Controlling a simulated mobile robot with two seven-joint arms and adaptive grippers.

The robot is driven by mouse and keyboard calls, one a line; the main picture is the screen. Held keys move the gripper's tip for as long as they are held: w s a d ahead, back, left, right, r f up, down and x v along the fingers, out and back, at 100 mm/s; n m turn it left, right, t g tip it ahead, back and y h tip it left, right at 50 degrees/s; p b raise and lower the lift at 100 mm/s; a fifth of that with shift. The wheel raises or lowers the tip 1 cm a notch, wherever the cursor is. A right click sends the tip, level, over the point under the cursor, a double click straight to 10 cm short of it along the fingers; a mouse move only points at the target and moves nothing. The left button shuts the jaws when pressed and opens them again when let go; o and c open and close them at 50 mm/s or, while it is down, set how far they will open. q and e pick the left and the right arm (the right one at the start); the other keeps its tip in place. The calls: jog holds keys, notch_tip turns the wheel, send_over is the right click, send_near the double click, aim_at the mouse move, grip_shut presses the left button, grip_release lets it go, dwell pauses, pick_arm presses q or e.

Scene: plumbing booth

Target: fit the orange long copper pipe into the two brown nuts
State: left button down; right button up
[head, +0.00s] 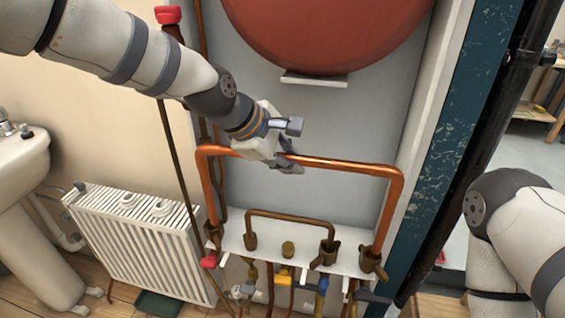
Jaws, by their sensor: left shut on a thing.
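The orange long copper pipe (345,164) is an upside-down U in front of the grey back panel. My left gripper (288,163) is shut on its top bar, left of the middle. The pipe's right leg comes down to a brown nut (371,262) at the right end of the white shelf. Its left leg comes down to another brown nut (213,233) at the left end. Both lower ends appear to meet the nuts, but I cannot tell how deep they sit. My right arm shows at the lower right; its gripper is out of view.
A shorter brown pipe (290,216) arches over the white shelf (262,258) between the two nuts. A red tank (325,30) hangs above. A white radiator (140,240) and a sink (20,160) stand at left. Valves (283,277) hang below the shelf.

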pick_arm(q)
jog(key=shift+s+a+f+b, duration=0.1)
jog(key=shift+a+f+b, duration=0.1)
jog(key=shift+f, duration=0.35)
jog(key=shift+a+f+b, duration=0.1)
jog(key=shift+f+b, duration=0.05)
jog(key=shift+f, duration=0.35)
jog(key=shift+d+f, duration=0.15)
jog(key=shift+f, duration=1.2)
pick_arm(e)
jog(key=shift+s+a+f+g, duration=0.15)
jog(key=shift+s+f+g, duration=0.15)
jog(key=shift+s+f, duration=0.45)
jog(key=shift+r, duration=0.1)
pick_arm(q)
jog(key=c, duration=1.4)
grip_release()
jog(key=shift+c, duration=0.2)
